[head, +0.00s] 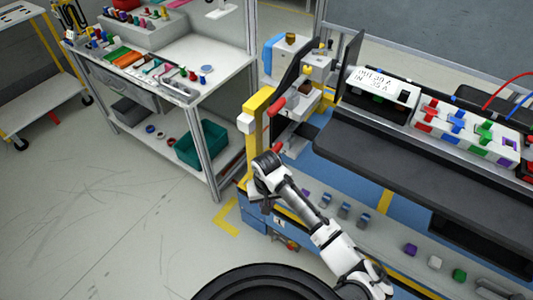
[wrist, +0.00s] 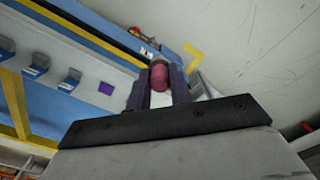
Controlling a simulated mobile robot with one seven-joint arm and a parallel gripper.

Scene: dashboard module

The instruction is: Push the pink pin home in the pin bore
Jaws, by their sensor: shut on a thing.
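The pink pin (wrist: 159,76) is between the two dark fingers of my gripper (wrist: 158,88) in the wrist view. My gripper is shut on it, and the pin's rounded end faces the camera. In the head view my white arm reaches up to the left front corner of the workstation. I cannot make out the pin bore in either view.
A yellow post (head: 257,130) and a fixture with a red handle (head: 277,107) stand close to my wrist. A dark shelf (head: 400,165) spans the workstation to the right. Several small blocks lie along the lower ledge. Open floor lies to the left.

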